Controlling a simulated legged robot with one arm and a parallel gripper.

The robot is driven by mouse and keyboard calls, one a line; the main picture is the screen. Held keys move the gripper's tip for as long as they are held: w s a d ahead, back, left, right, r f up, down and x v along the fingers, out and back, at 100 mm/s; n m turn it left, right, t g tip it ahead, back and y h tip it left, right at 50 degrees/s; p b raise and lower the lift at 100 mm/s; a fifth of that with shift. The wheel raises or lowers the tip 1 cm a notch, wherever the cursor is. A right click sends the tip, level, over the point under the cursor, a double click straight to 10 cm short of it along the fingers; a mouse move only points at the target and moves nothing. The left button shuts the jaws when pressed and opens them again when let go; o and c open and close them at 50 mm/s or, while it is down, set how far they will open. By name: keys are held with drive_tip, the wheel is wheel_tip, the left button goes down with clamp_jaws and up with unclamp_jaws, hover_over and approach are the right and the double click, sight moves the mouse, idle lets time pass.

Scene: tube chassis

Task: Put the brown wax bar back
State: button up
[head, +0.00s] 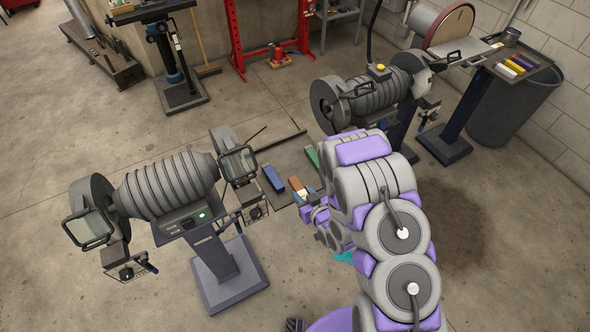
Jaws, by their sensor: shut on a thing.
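A brown wax bar (295,183) lies at the small grey surface between the two grinding machines, in the middle of the head view. My gripper (304,195) is at its near end and appears shut on it. A pale patch shows between the fingers, and my arm hides part of the gripper. I cannot tell whether the bar touches the surface. A blue bar (273,179) lies to its left, and a green bar (313,157) lies to its right, partly behind my arm. Several coloured bars (516,65) lie side by side on the stand at the right.
A grey bench grinder (168,190) on a pedestal stands at the left, and another (372,92) stands behind my arm. A disc sander (445,38) stands at the right beside a dark bin (513,108). Open concrete floor lies in the foreground left.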

drive_tip(key=shift+s+a+f, duration=0.35)
drive_tip(key=shift+s+f, duration=0.05)
drive_tip(key=shift+s, duration=0.15)
drive_tip(key=shift+a+f, duration=0.1)
drive_tip(key=shift+a, duration=0.1)
drive_tip(key=b, duration=0.3)
hover_over(297, 170)
drive_tip(key=s, duration=0.2)
drive_tip(key=shift+w+f, duration=0.1)
drive_tip(key=shift+f, duration=0.65)
drive_tip(key=shift+f+b, duration=0.4)
drive_tip(key=shift+f, duration=1.45)
drive_tip(key=shift+r, duration=0.1)
drive_tip(key=o, duration=1.1)
drive_tip(key=shift+c, duration=0.2)
drive_tip(key=p+v, duration=0.1)
drive_tip(key=v, duration=1.1)
drive_tip(key=shift+d+p, duration=0.2)
drive_tip(key=shift+p, duration=0.1)
